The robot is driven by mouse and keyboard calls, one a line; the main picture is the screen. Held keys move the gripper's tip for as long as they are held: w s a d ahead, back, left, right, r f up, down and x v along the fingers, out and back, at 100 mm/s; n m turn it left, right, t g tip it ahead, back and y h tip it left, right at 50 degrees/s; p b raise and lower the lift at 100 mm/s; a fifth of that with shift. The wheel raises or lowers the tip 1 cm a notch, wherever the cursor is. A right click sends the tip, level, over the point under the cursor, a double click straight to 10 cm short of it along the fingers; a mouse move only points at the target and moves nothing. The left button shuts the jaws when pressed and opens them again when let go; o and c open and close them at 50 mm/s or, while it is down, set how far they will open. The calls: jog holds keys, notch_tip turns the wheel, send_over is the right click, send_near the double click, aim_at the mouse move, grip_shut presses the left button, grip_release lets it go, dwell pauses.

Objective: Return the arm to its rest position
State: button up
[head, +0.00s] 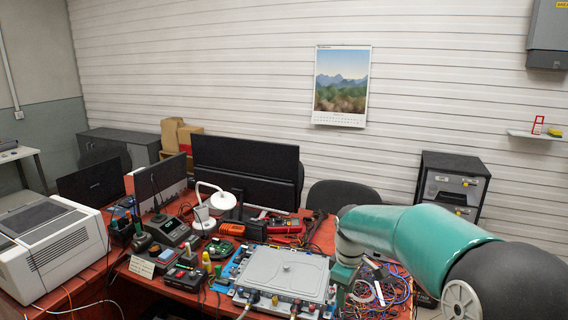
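My teal arm reaches in from the lower right of the head view and bends down at its far end beside the right edge of a grey flat-topped unit (262,268). My gripper (340,298) is at the low end of the arm, small and partly lost against the clutter. I cannot tell whether its fingers are open or shut, or whether it touches anything. Hose ends and fittings (272,301) line the front edge of the grey unit.
A red bench carries a white desk lamp (222,200), dark monitors (245,165) and tangled cables (385,290) close to my arm. A large white machine (55,250) stands at left. A black cabinet (435,190) and chair (342,196) stand behind. Open air lies above the bench.

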jog(key=s+r+m+t, duration=0.2)
jog(key=s+r+m, duration=0.3)
jog(key=s+r, duration=0.5)
jog(key=s+m+t, duration=0.3)
jog(key=s+m, duration=0.3)
jog(key=s, duration=1)
jog(key=shift+s+d+r, duration=0.15)
jog(key=shift+s+r, duration=0.1)
jog(key=shift+s, duration=0.05)
